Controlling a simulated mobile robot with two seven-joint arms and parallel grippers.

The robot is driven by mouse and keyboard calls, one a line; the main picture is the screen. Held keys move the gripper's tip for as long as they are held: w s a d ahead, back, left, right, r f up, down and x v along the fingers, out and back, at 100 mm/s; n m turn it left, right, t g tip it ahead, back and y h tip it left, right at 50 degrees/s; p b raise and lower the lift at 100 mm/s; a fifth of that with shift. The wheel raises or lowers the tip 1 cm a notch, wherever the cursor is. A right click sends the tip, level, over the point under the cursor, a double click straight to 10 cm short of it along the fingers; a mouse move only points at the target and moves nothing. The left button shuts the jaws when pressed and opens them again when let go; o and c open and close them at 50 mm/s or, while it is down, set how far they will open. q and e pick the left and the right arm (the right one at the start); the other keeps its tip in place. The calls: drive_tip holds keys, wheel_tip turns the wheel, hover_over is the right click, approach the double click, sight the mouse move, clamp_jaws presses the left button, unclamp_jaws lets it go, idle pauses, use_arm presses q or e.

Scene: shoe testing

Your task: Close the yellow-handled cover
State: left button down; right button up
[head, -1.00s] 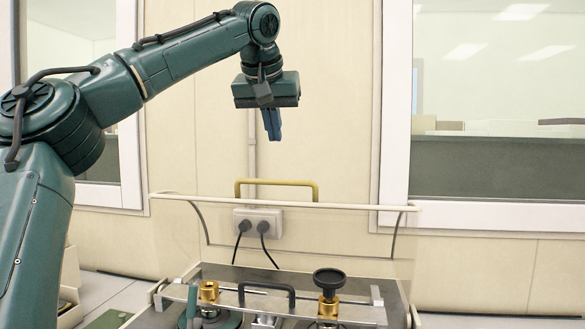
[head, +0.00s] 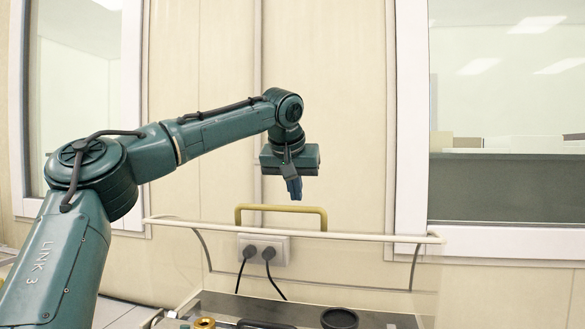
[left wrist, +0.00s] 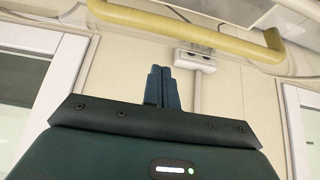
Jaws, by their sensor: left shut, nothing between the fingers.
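The clear cover (head: 340,262) stands raised, with a white rail (head: 370,236) along its top edge. Its yellow handle (head: 281,208) rises above that rail in the head view. The yellow handle also shows large across the top of the left wrist view (left wrist: 200,35). My left gripper (head: 294,188) is shut and empty, pointing down just above the right part of the handle in the head view. Its closed fingers also show in the left wrist view (left wrist: 162,87), apart from the handle. My right gripper is not in view.
Below the cover is a machine bed with a black knob (head: 339,318), a brass fitting (head: 204,323) and a dark handle (head: 265,325), cut off by the frame. Behind the cover, a wall socket (head: 263,248) holds two plugs with black cables.

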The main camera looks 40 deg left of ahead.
sight(291, 207)
use_arm(q)
drive_tip(key=shift+s+d+f, duration=0.15)
drive_tip(key=shift+s+d, duration=0.3)
drive_tip(key=shift+s, duration=0.4)
drive_tip(key=shift+s+d+f, duration=0.15)
drive_tip(key=shift+s+d, duration=0.3)
drive_tip(key=shift+s, duration=0.35)
